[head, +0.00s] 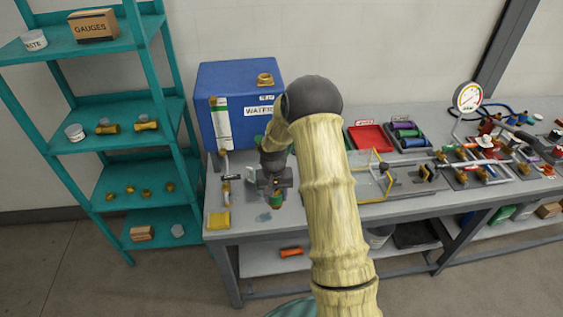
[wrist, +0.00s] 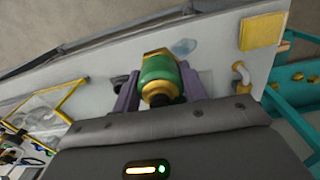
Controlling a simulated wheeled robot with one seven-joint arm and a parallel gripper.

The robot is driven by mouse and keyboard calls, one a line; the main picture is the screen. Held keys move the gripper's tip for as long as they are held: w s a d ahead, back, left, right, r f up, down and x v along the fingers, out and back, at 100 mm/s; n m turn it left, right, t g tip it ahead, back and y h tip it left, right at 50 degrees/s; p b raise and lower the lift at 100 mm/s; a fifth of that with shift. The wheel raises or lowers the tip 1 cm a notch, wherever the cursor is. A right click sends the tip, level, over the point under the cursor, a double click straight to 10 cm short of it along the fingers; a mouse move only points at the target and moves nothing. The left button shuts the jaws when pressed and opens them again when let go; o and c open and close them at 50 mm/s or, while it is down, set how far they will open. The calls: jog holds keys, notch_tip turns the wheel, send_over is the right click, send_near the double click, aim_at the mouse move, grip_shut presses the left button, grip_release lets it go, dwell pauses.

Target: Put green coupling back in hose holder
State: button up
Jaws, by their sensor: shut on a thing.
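The green coupling (wrist: 160,72) has brass ends and sits between the two purple fingers of my gripper (wrist: 160,88) in the wrist view. My gripper is shut on it. In the head view the coupling (head: 276,201) shows small below my gripper (head: 275,188), over the left end of the grey bench. Whether the coupling touches the bench is unclear. I cannot make out the hose holder for certain; my arm hides part of the bench.
A blue water tank (head: 230,103) stands behind my gripper. A bluish patch (head: 264,216) and a yellow block (head: 218,221) lie on the bench (head: 246,226). A red tray (head: 369,138), gauge (head: 468,97) and pipework are to the right. A teal shelf (head: 107,140) stands left.

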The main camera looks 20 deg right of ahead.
jog(key=s+a+f+n+b, duration=0.1)
jog(key=s+a+f+n, duration=0.1)
jog(key=s+a+f, duration=0.2)
jog(key=s+f, duration=0.3)
jog(key=f, duration=0.3)
jog(key=shift+s+a+f+n+b, duration=0.3)
jog(key=shift+n+b, duration=0.05)
jog(key=shift+n, duration=0.05)
